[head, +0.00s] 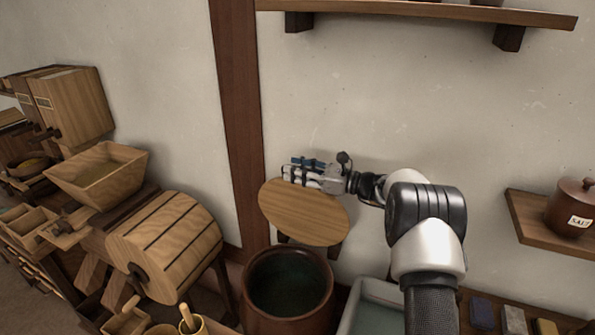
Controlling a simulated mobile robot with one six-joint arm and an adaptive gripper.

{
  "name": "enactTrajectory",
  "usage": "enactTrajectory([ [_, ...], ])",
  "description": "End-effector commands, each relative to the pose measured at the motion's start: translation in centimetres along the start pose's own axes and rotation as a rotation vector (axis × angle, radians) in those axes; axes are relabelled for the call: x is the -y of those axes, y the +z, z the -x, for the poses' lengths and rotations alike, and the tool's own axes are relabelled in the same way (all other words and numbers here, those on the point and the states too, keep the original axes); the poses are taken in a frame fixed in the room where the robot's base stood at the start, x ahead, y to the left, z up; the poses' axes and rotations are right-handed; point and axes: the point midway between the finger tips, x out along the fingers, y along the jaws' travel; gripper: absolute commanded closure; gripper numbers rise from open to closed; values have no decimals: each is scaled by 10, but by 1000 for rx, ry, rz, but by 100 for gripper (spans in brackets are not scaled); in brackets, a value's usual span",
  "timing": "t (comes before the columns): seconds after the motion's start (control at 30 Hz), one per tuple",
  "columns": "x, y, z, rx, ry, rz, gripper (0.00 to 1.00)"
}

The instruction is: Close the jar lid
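A large brown jar (320,316) stands on the floor at the bottom centre, its round mouth uncovered and dark inside. Its round light-wood lid (303,212) is raised and tilted above the back of the jar, near the wall, with dark supports showing under its lower edge. My gripper (291,171) reaches in from the right at the lid's upper edge, its fingers pointing left. It overlaps the lid's edge in this view; I cannot tell whether it touches. The finger gap is too small to read.
A wooden barrel-like drum (165,246) and a square hopper (98,176) stand at left. A mortar with pestle (192,325) is left of the jar, a pale basin (372,312) right of it. A shelf (430,11) hangs above; a salt jar (572,208) sits on another at right.

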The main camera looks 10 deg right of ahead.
Motion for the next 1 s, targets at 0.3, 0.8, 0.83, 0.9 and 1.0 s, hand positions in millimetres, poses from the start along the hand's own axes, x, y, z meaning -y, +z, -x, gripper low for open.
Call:
enactTrajectory([
  [0.3, 0, 0, 0, 0, 0, 0, 81],
  [0.8, 0, 0, 0, 0, 0, 0, 100],
  [0.83, 0, 0, 0, -1, 0, 0, 100],
  [0.9, 0, 0, 0, -1, 0, 0, 100],
  [1.0, 0, 0, 0, -1, 0, 0, 100],
])
